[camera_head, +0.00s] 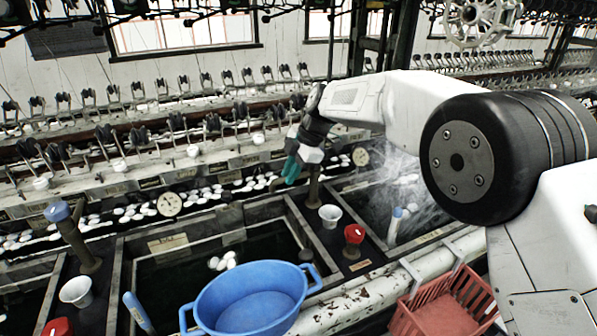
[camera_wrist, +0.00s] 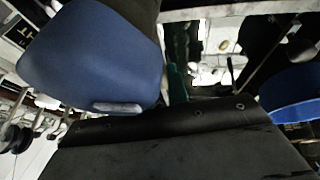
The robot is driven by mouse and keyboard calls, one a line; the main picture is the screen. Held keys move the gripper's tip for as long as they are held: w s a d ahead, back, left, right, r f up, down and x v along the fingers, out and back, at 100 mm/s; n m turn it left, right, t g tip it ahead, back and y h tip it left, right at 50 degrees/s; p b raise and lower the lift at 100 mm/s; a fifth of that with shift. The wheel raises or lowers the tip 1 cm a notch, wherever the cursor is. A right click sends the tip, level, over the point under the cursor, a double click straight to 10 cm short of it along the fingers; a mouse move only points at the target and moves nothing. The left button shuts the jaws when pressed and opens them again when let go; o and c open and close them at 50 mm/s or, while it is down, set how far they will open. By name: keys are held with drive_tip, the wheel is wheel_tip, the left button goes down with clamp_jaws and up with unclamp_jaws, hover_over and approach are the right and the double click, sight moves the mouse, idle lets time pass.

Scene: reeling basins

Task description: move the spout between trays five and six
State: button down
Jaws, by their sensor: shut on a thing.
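The spout (camera_head: 314,188) is a brownish upright pipe on the ledge between two dark water-filled trays, the left one (camera_head: 160,243) and the right one (camera_head: 378,213). The tray numbers are too small to read. My gripper (camera_head: 291,170), with teal fingers, is at the top of this spout and shut on it; the hand hides the top end in the head view. In the wrist view the spout's blue end (camera_wrist: 95,55) is large and close, beside a teal finger (camera_wrist: 178,85). The exact contact is hidden.
A similar blue-capped spout (camera_head: 75,238) stands at left. A blue tub (camera_head: 250,300) and a red crate (camera_head: 445,305) are in front. A red valve knob (camera_head: 353,234) and a white cup (camera_head: 330,215) stand near the held spout. Reeling racks with bobbins line the back.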

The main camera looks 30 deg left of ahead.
drive_tip(key=shift+s, duration=0.1)
drive_tip(key=c, duration=1.4)
unclamp_jaws()
drive_tip(key=shift+o, duration=0.2)
drive_tip(key=v, duration=0.7)
drive_tip(key=shift+d+r, duration=0.2)
drive_tip(key=shift+r, duration=0.15)
